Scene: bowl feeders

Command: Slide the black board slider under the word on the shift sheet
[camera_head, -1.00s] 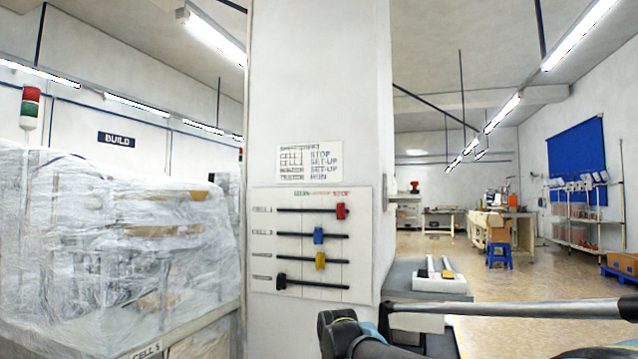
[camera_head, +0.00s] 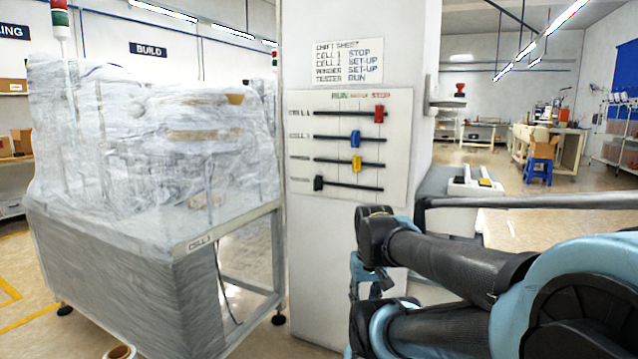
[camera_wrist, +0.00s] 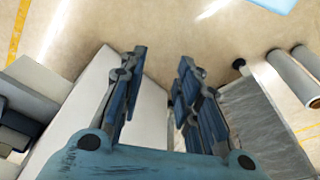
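The black slider (camera_head: 318,183) sits at the left end of the lowest track on the white board (camera_head: 300,205), left of the green RUN heading.
A red slider (camera_head: 379,114) is at the right of the top track. The blue slider (camera_head: 355,139) and yellow slider (camera_head: 356,163) are near mid-track. A plastic-wrapped machine (camera_head: 150,130) stands left of the pillar. A grey bench (camera_head: 440,185) stands right of it.

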